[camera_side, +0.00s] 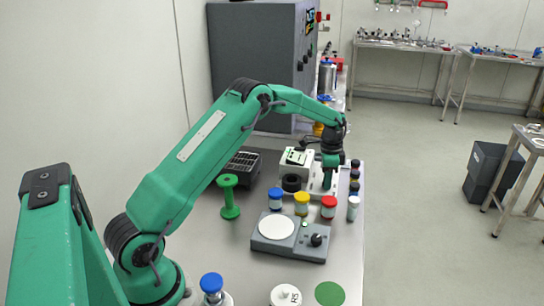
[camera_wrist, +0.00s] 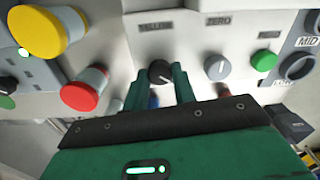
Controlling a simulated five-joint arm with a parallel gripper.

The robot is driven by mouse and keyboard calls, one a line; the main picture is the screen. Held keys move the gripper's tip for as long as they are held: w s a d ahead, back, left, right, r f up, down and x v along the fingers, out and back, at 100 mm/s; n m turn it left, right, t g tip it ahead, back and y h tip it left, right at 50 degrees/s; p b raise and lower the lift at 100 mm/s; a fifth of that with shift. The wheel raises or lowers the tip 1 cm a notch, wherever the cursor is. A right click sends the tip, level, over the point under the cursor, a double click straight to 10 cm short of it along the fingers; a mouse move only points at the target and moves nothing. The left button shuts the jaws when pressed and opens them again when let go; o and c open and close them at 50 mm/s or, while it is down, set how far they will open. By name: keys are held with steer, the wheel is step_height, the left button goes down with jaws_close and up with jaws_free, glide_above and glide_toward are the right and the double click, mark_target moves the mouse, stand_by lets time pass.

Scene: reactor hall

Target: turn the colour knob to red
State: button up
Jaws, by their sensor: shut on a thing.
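The colour knob (camera_wrist: 159,69) is a small dark knob on a pale panel in the wrist view, below a label that reads YELLOW. My gripper (camera_wrist: 159,80) has its two green fingers on either side of the knob and is shut on it. Its tips hide part of the knob, and I cannot tell where its pointer is. In the side view my gripper (camera_side: 329,180) points down at the white device (camera_side: 313,160) at the back of the bench. The knob is not visible there.
Beside the knob in the wrist view are a grey knob (camera_wrist: 216,67) labelled ZERO and a green button (camera_wrist: 263,60). A red-capped jar (camera_side: 328,207), a yellow-capped jar (camera_side: 302,204) and a blue-capped jar (camera_side: 276,199) stand in front. A grey scale (camera_side: 315,253) is nearer.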

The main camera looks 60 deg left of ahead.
steer(key=shift+r, duration=0.15)
steer(key=o, duration=1)
steer(key=shift+r, duration=3.8)
steer(key=shift+r, duration=0.1)
